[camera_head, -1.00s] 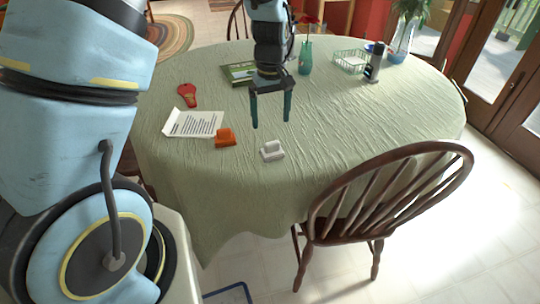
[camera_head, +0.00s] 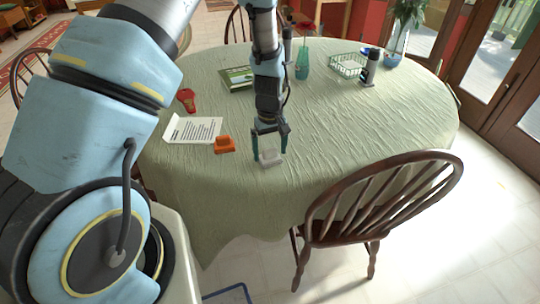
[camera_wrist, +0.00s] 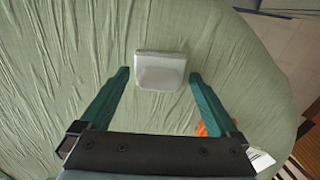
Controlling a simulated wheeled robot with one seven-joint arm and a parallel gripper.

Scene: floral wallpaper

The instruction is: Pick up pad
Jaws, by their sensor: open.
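A small white block-like thing, which may be the pad, lies on the green-clothed table (camera_head: 330,130) near its front edge; its white face (camera_head: 270,158) shows between my fingers in the head view. In the wrist view the same white thing (camera_wrist: 160,72) lies between and slightly beyond the fingertips, with cloth visible on both sides. My gripper (camera_head: 270,152) is open and low over it, one finger on each side. I cannot tell whether the fingers touch it; in the wrist view gaps show. A white printed sheet (camera_head: 195,130) lies farther left.
An orange thing (camera_head: 225,146) lies close to the left of my gripper. A wooden chair (camera_head: 385,200) is in front.

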